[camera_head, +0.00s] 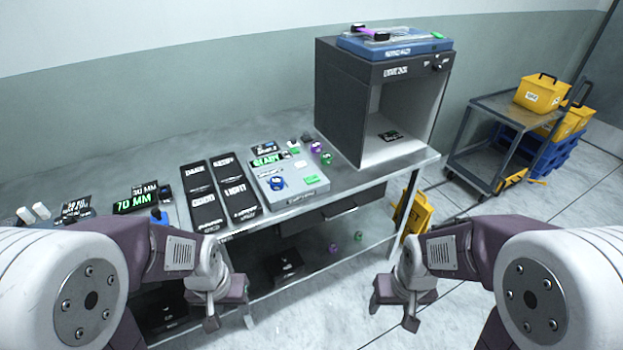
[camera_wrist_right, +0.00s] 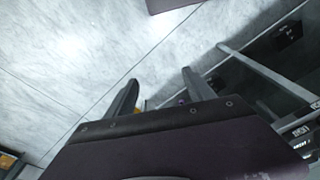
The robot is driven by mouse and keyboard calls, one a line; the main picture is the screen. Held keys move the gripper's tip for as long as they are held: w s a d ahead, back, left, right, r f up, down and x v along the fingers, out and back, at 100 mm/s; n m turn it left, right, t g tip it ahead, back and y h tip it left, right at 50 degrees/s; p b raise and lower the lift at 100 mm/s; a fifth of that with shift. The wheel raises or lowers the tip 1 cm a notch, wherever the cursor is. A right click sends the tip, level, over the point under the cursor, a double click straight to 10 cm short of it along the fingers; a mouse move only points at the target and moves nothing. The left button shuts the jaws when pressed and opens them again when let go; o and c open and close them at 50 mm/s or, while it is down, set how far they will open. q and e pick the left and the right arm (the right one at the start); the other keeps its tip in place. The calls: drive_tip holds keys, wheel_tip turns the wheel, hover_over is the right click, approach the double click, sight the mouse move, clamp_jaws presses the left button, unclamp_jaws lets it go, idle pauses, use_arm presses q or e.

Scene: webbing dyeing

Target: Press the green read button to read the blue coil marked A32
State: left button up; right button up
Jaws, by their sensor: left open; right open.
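A grey reader box (camera_head: 294,192) stands on the metal table, with a dark display showing green characters (camera_head: 267,160) at its back. A blue coil (camera_head: 276,183) lies on the left of its top; its marking is too small to read. A flat green button (camera_head: 311,179) is on the right of the top. My left gripper (camera_head: 228,316) is open and empty, in front of the table and below the box in the picture. My right gripper (camera_head: 391,316) is open and empty over the floor; its two fingers also show in the right wrist view (camera_wrist_right: 160,92).
Dark labelled panels (camera_head: 207,207) lie left of the box. Green and purple coils (camera_head: 320,151) lie to its right, before an open grey cabinet (camera_head: 330,95). A 70 MM display (camera_head: 134,203) stands further left. A cart (camera_head: 485,100) with yellow bins stands at right.

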drive_tip(key=shift+c, duration=0.3)
clamp_jaws()
idle(1.4)
